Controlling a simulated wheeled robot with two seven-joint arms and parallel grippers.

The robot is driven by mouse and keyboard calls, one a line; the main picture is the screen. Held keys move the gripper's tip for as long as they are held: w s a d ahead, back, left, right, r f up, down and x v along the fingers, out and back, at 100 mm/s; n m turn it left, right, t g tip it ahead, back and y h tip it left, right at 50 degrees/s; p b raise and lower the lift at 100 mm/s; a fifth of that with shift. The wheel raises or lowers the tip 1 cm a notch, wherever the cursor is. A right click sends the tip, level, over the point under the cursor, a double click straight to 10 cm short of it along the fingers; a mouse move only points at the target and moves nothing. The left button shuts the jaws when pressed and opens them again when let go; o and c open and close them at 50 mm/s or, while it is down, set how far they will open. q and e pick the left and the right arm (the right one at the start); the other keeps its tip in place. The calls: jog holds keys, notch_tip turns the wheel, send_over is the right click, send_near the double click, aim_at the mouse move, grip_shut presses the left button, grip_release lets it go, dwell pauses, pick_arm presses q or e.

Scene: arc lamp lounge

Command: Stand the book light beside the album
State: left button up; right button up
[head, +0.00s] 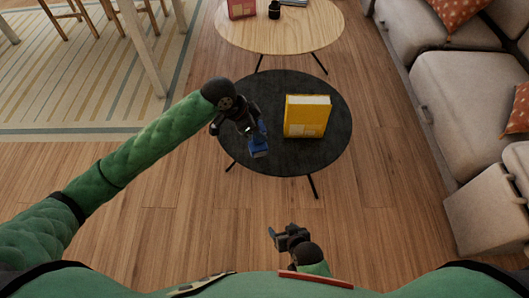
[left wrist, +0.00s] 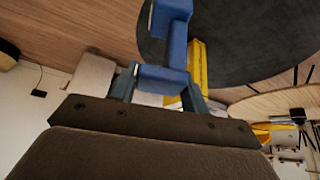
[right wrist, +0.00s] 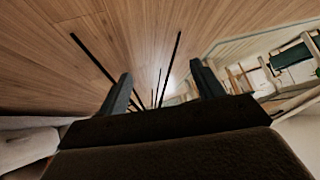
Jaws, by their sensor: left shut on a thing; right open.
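The book light is a small blue thing (head: 258,142) at the left part of the round black table. My left gripper (head: 251,126) is shut on it; the left wrist view shows the blue light (left wrist: 172,50) between the two fingers (left wrist: 165,88). I cannot tell whether its base touches the table. The yellow album (head: 306,116) stands upright on the table, to the right of the light with a gap between; part of it shows behind the light in the left wrist view (left wrist: 199,65). My right gripper (head: 273,236) is open and empty, low in front of the table.
The black table (head: 330,150) has bare room around the album. A wooden table (head: 290,38) behind it carries a red box (head: 241,9) and a dark object (head: 274,10). A grey sofa (head: 450,95) stands at the right, chairs (head: 120,15) at the upper left.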

pick_arm(q)
jog(key=d+m+b, duration=0.1)
jog(key=f+m+g+b, duration=0.1)
jog(key=m, duration=0.1)
jog(key=shift+s+d+f+b, duration=0.2)
jog(key=shift+s+d+b, duration=0.15)
jog(key=shift+d+b, duration=0.05)
jog(key=shift+m+g, duration=0.3)
pick_arm(e)
notch_tip(320, 180, down, 7)
jog(key=a+t, duration=0.2)
pick_arm(q)
jog(key=w+f+b, duration=0.2)
jog(key=w+f, duration=0.9)
jog(key=shift+w, duration=0.3)
pick_arm(e)
jog(key=w+r+t+y, duration=0.1)
jog(key=w+r+t, duration=0.3)
jog(key=r, duration=0.7)
jog(key=w+r+t+y, duration=0.1)
jog(key=w+r+t, duration=0.2)
jog(key=w+r, duration=0.3)
notch_tip(320, 180, up, 5)
jog(key=shift+w+a+r+t, duration=0.15)
jog(key=shift+w+a+t, duration=0.1)
jog(key=shift+t, duration=0.15)
jog(key=shift+s+f, duration=0.1)
jog(key=shift+f, duration=0.2)
